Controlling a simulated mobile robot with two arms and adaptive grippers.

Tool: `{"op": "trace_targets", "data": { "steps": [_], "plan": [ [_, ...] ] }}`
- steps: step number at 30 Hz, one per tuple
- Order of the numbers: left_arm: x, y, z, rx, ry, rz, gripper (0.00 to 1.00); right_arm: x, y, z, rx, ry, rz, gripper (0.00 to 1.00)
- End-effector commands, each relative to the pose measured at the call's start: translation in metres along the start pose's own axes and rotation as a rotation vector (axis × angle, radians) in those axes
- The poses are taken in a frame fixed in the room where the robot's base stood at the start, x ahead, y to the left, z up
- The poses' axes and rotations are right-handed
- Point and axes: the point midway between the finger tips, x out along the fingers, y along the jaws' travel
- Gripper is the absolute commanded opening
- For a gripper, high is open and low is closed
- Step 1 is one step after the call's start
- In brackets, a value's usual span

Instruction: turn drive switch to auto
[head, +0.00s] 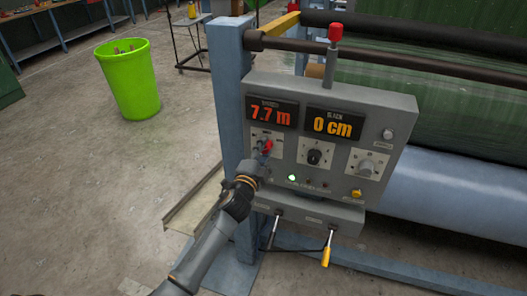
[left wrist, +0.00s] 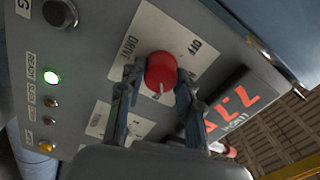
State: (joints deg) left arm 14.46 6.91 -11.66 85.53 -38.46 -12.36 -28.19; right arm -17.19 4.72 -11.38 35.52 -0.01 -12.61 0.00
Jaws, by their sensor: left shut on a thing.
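The drive switch is a round red knob on a white plate at the panel's left, below the red 7.7 m display. It shows small in the head view (head: 268,145) and large in the left wrist view (left wrist: 161,72). My left gripper (head: 262,152) reaches it from below. In the left wrist view its fingers (left wrist: 158,84) are on both sides of the knob, shut on it. DRIVE and OFF are readable on the plate (left wrist: 160,32). A pale mark on the knob points toward the picture's bottom. The AUTO label is not readable. My right gripper is not in view.
The grey control box (head: 340,92) also carries a black knob (head: 315,157), a grey knob (head: 366,167), a lit green lamp (head: 291,177) and a yellow button (head: 356,193). Two levers (head: 326,256) hang below. A green bin (head: 130,80) stands on open floor at left.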

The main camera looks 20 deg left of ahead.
Motion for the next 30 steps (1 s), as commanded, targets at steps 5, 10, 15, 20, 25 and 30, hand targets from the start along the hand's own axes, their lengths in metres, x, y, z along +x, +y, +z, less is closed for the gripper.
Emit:
{"op": "trace_targets", "data": {
  "steps": [5, 10, 15, 20, 25, 30],
  "plan": [
    [-0.0001, 0.0009, 0.0004, 0.073, -0.001, 0.001, 0.03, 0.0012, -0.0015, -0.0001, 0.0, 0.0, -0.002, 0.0],
    [-0.0001, 0.0009, 0.0001, 0.108, 0.0, 0.001, 0.03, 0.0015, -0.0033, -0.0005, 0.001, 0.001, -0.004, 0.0],
    [-0.0001, 0.001, -0.0001, 0.12, 0.0, 0.001, 0.03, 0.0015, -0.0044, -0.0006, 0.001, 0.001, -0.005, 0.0],
    [-0.0002, 0.0011, 0.0, 0.121, 0.0, 0.001, 0.03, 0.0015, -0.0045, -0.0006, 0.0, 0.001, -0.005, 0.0],
    [-0.0002, 0.0011, 0.0, 0.121, 0.0, 0.001, 0.41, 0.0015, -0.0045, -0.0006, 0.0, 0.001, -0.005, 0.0],
    [-0.0002, 0.001, 0.0, 0.12, 0.0, 0.001, 0.58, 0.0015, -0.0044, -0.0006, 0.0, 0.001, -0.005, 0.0]
  ]
}}
